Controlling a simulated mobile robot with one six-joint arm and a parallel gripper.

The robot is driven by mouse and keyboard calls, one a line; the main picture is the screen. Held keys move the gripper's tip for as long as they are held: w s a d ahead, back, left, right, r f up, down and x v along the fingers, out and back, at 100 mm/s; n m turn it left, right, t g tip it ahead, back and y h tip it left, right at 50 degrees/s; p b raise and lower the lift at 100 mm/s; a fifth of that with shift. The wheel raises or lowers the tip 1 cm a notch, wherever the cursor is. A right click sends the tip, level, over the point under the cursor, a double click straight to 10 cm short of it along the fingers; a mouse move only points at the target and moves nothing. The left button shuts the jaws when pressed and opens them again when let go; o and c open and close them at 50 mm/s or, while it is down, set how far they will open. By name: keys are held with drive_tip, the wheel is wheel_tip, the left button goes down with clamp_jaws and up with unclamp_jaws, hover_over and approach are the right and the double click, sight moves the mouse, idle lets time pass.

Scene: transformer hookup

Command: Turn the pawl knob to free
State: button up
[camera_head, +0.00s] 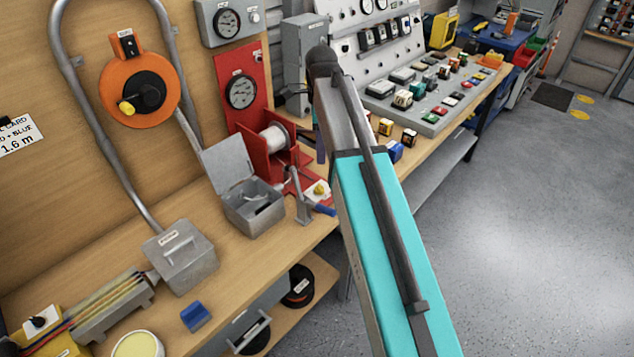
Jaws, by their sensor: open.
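My teal arm rises from the bottom right and bends at a dark joint above and right of the winch.
An open grey box (252,208) stands left of the crank. An orange reel (140,90) with another yellow knob hangs on the wall. A grey lidded box (180,257) and blue block (195,316) are on the wooden bench (225,262).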

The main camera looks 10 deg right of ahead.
sight(319, 186)
drive_tip(key=shift+a, duration=0.1)
drive_tip(key=shift+f+p, duration=1.3)
drive_tip(key=shift+f, duration=5.6)
drive_tip(key=c, duration=1.1)
